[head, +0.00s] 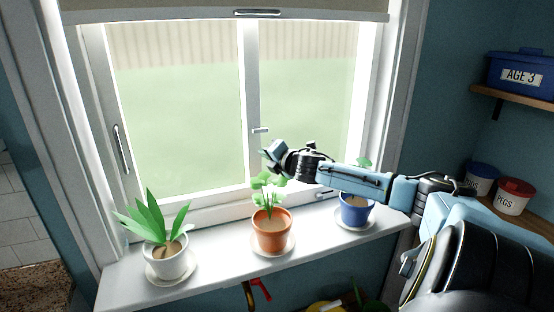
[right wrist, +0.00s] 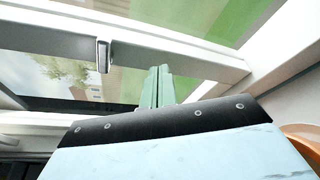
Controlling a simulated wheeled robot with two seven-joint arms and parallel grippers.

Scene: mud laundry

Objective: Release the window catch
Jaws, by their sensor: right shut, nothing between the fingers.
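The window (head: 180,110) has a white frame and a central upright. A small pale catch (head: 260,130) sits on that upright, and a metal catch (right wrist: 103,55) shows on a white frame bar in the right wrist view. My right gripper (head: 268,150) is just below the catch in the head view, apart from it as far as I can tell. Its fingers (right wrist: 157,88) are together and empty, to the right of the catch in the right wrist view. My left gripper is not in view.
An orange pot (head: 272,238) with a plant stands below my right gripper on the white sill (head: 215,262). A white pot (head: 167,265) stands to the left and a blue pot (head: 355,214) to the right, partly behind my arm. A blind (head: 180,8) hangs above.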

